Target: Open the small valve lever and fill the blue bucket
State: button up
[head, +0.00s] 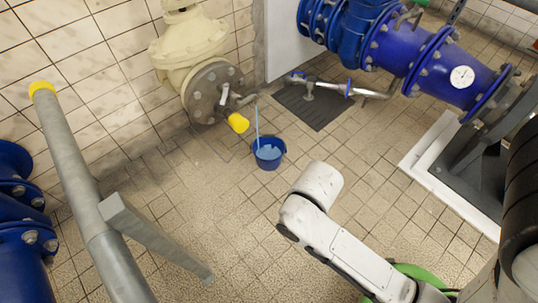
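The small blue bucket (268,161) stands upright on the tiled floor below the pipe outlet. A thin stream of water (257,118) falls from the small spout (248,100) into it, and pale blue water shows inside. A small light lever (224,92) sits on the grey flange of the cream valve body, near a yellow-ended part (238,123). I cannot tell the lever's exact setting. My white arm shows at the lower centre, in front of and to the right of the bucket, apart from it. My gripper is not visible.
A grey pipe post (67,165) with a yellow cap and slanting brace stands at left, beside blue pipework (25,255). A dark floor grate (313,108) lies behind the bucket. Large blue pipes (400,50) and a white plinth (430,160) occupy the right. Floor around the bucket is clear.

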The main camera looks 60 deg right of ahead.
aim_at(226, 85)
jog(key=i+l, duration=0.7)
jog(key=i, duration=0.15)
